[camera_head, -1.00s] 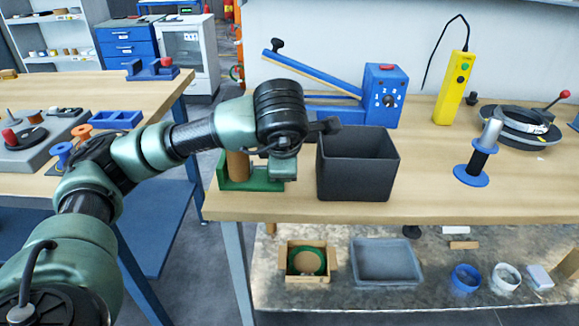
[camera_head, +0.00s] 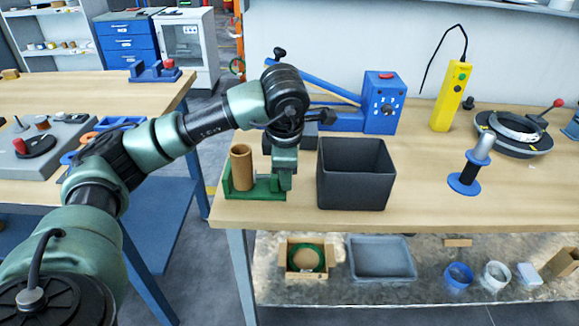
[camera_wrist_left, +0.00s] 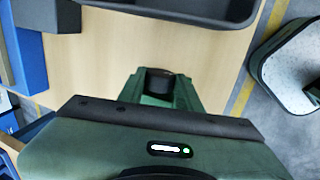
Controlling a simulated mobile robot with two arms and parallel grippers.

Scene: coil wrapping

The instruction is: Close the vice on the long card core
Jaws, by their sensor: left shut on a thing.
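The long card core (camera_head: 241,168), a brown tube, stands upright in the green vice (camera_head: 240,194) at the left end of the workbench. My left gripper (camera_head: 278,188) is low at the vice's right side, apart from the core. In the left wrist view its green fingers (camera_wrist_left: 159,88) are shut around a small dark round part (camera_wrist_left: 158,80), which looks like part of the vice. The exact contact is hidden by the hand. I cannot tell whether the vice jaw touches the core. The core does not show in the wrist view.
A dark open bin (camera_head: 354,190) stands close to the right of my left gripper. A blue lever device (camera_head: 381,105) is behind it. The bench's front middle is clear.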

